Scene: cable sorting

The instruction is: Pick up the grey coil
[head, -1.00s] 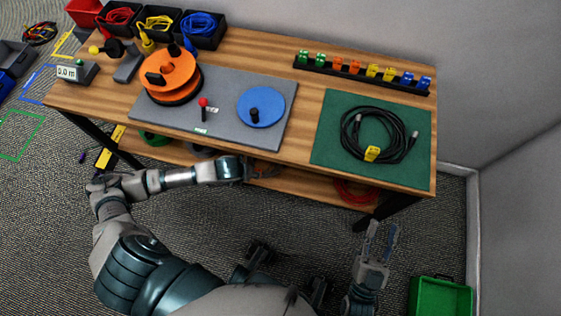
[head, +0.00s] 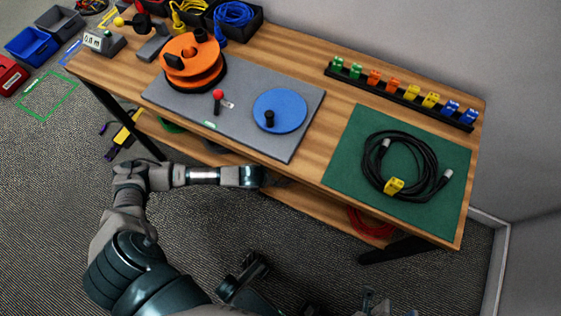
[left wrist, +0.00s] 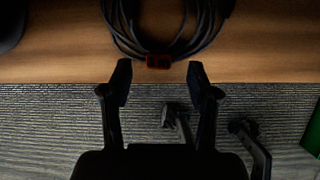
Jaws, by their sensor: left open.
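In the left wrist view a dark grey coil (left wrist: 200,36) lies on a wooden surface, with a dark red-orange tag (left wrist: 158,61) at its near edge. My left gripper (left wrist: 161,78) is open, its two fingers just short of the coil on either side of the tag, with nothing between them. In the head view my left gripper (head: 264,178) is at the front of the workbench's lower shelf, and the tabletop hides the coil there. My right gripper (head: 374,300) shows only in part at the bottom edge.
The workbench top (head: 328,150) overhangs the lower shelf (head: 305,208). A red coil (head: 370,224) lies on that shelf to the right. On top are a black coil (head: 426,158) with a yellow tag on a green mat (head: 345,165), and an orange reel (head: 190,60).

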